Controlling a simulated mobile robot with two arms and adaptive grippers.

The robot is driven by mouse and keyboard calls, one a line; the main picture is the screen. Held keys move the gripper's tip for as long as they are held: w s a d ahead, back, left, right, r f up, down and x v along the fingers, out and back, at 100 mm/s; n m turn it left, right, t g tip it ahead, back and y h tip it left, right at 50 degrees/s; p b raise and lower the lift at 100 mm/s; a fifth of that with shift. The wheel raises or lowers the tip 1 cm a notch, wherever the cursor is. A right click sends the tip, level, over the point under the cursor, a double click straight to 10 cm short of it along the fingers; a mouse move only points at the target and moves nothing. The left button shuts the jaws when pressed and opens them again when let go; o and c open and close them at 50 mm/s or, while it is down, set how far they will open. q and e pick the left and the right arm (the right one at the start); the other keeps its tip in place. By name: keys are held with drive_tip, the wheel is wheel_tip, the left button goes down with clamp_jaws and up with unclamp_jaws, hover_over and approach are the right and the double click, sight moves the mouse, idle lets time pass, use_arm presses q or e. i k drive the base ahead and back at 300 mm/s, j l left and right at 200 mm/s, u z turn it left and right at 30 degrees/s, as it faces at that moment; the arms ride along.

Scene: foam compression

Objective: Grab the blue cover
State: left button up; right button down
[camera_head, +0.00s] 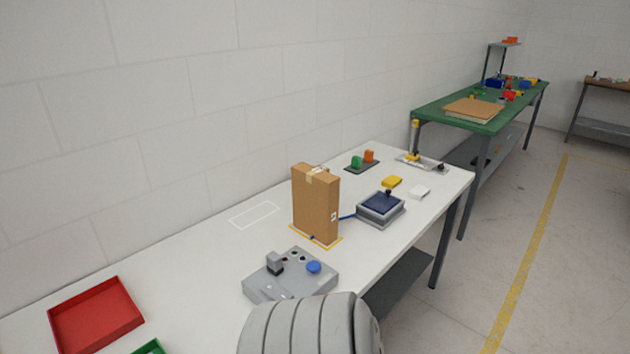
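No part in view can be told for certain as the blue cover. A blue round cap (314,267) sits on the right part of a grey control box (290,285) on the white table. A dark blue top (380,203) with a small knob lies on a grey square device (381,216) further right. Neither of my grippers shows. A grey ribbed part of my own body fills the bottom middle and hides the table's front there.
A tall cardboard box (316,204) stands between the control box and the square device. A red tray (96,316) is at the left. The table's left middle is clear.

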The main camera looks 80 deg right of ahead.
sight(381, 203)
drive_tip(key=z, duration=3.2)
drive_tip(key=u, duration=0.45)
drive_tip(key=i+l+u, duration=0.15)
drive_tip(key=l, duration=0.15)
drive_tip(key=i+l+u, duration=0.2)
drive_tip(key=l, duration=0.15)
drive_tip(key=i+l+u, duration=0.15)
drive_tip(key=l, duration=0.15)
drive_tip(key=l+u, duration=0.2)
drive_tip(key=l, duration=0.15)
drive_tip(key=i+l+u, duration=0.15)
drive_tip(key=l, duration=0.25)
